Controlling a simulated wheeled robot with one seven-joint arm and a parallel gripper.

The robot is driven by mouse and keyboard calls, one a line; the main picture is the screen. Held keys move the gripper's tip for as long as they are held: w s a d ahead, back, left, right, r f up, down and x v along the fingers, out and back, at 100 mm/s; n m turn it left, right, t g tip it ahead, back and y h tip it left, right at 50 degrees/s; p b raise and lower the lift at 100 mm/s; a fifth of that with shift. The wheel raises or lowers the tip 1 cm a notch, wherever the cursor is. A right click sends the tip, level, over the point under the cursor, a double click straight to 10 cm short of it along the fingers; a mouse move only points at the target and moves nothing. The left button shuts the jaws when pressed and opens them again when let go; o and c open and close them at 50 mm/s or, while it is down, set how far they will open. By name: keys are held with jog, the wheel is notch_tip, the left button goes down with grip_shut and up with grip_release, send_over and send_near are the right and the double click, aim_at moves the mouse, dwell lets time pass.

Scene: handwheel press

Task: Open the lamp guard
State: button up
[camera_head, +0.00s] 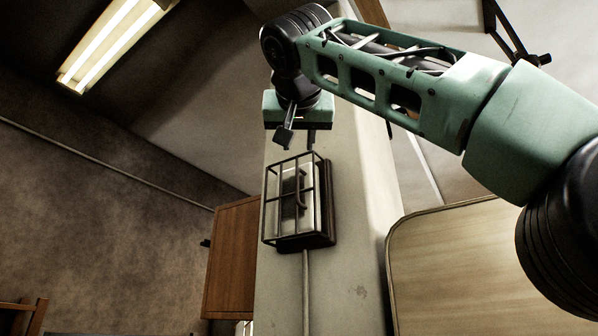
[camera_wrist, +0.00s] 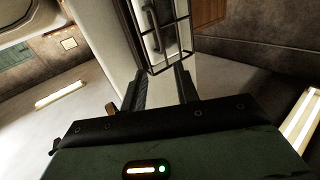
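The lamp guard (camera_head: 264,205) is a dark wire cage over the front of a pale rectangular lamp on the wall pillar. A dark curved handle (camera_head: 302,190) shows at its middle. The guard also shows at the top of the wrist view (camera_wrist: 168,68), with its bars and the handle (camera_wrist: 153,32). My gripper (camera_head: 298,138) is just above the guard in the head view, pointing down towards it. In the wrist view its two fingers (camera_wrist: 160,78) stand apart with nothing between them, near the guard's closest edge. I cannot tell whether a fingertip touches the bars.
The lamp's dark backing box (camera_head: 328,205) is fixed to the pale pillar (camera_head: 345,270). A conduit (camera_head: 306,290) runs down below it. A wooden cabinet (camera_head: 232,258) stands to the left, and a rounded wooden panel (camera_head: 470,270) fills the lower right. A ceiling light (camera_head: 112,42) hangs upper left.

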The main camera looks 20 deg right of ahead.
aim_at(297, 177)
jog(key=p+x, duration=0.5)
jog(key=x, duration=0.7)
jog(key=shift+w, duration=0.25)
jog(key=shift+w+d+f+p, duration=0.1)
jog(key=shift+w+d+p, duration=0.15)
jog(key=shift+w+p, duration=0.15)
grip_shut()
